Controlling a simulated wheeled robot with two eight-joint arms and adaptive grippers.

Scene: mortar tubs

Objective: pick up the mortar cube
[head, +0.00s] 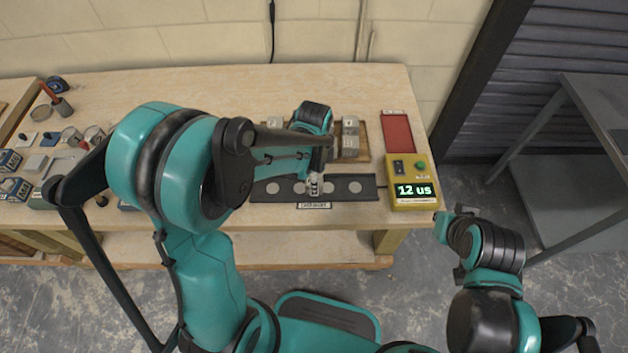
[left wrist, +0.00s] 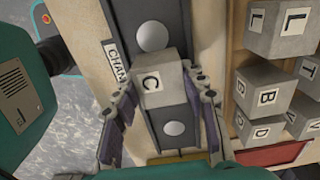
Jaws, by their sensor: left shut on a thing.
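The mortar cube, grey and marked C (left wrist: 162,80), sits between the two fingers of my left gripper (left wrist: 160,98) in the left wrist view. The gripper is shut on it. In the head view my left gripper (head: 314,184) is low over a dark strip (head: 300,198) with pale round spots. Spots of the strip show on both sides of the cube in the wrist view. I cannot tell whether the cube touches the strip. My right gripper (head: 450,238) is off the bench's right front corner; its fingers are not clear.
More lettered cubes, such as L (left wrist: 272,28) and B (left wrist: 264,92), stand on a wooden board behind the strip. A yellow box with a display (head: 413,190) and a red pad (head: 397,132) lie to the right. Tools and tins clutter the bench's left.

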